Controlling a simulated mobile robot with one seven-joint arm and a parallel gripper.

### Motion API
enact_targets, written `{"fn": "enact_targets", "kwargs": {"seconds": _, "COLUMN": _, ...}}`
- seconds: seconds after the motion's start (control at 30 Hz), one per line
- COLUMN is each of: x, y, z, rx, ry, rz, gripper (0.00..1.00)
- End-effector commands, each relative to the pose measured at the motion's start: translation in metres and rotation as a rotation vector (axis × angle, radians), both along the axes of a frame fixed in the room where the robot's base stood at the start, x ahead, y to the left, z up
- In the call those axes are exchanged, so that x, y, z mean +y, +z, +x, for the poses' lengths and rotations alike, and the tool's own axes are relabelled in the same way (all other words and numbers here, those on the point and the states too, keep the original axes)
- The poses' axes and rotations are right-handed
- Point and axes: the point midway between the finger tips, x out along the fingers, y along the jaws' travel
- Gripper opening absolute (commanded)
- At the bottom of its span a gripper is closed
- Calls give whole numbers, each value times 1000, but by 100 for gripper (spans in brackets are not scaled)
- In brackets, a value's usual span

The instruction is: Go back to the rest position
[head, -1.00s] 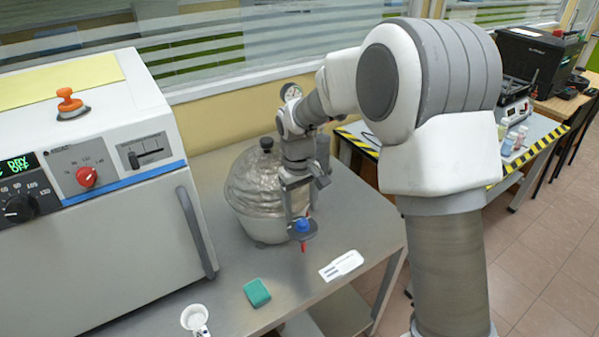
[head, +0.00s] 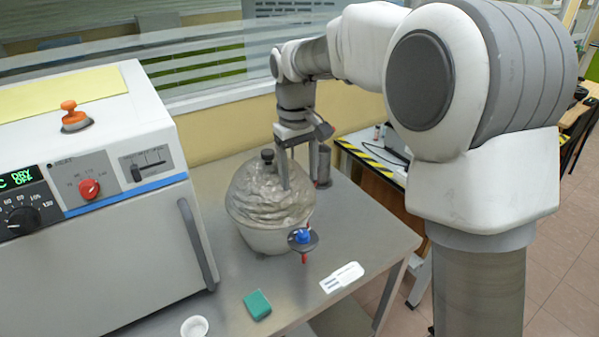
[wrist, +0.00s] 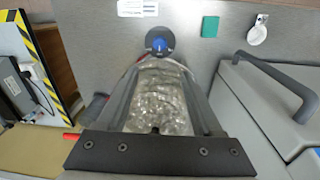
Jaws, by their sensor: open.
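My gripper (head: 298,180) is open and empty in the head view. It points down above the right side of a silver, crinkled domed vessel (head: 262,195) with a black top knob. A blue valve knob (head: 302,236) on a dark disc with a red tip sits at the vessel's front right side, below and apart from my fingers. In the wrist view the two dark fingers frame the shiny vessel (wrist: 158,98). The blue knob (wrist: 159,44) shows just past the fingertips.
A white oven (head: 100,230) with a grey handle stands at left. On the grey table (head: 225,285) are a green block (head: 257,305), a white card (head: 342,277) and a small white cup (head: 194,327). A yellow-black striped table (head: 370,160) stands behind at right. A window is behind.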

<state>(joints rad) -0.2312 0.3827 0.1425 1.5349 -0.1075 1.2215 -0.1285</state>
Motion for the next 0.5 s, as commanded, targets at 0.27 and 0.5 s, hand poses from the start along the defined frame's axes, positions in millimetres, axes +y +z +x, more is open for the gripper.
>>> {"fn": "enact_targets", "kwargs": {"seconds": 0.27, "x": -19, "y": 21, "z": -17, "rx": -42, "ry": -41, "rz": 7, "gripper": 67}}
{"fn": "enact_targets", "kwargs": {"seconds": 0.5, "x": -64, "y": 57, "z": -68, "rx": -147, "ry": -149, "rz": 33, "gripper": 67}}
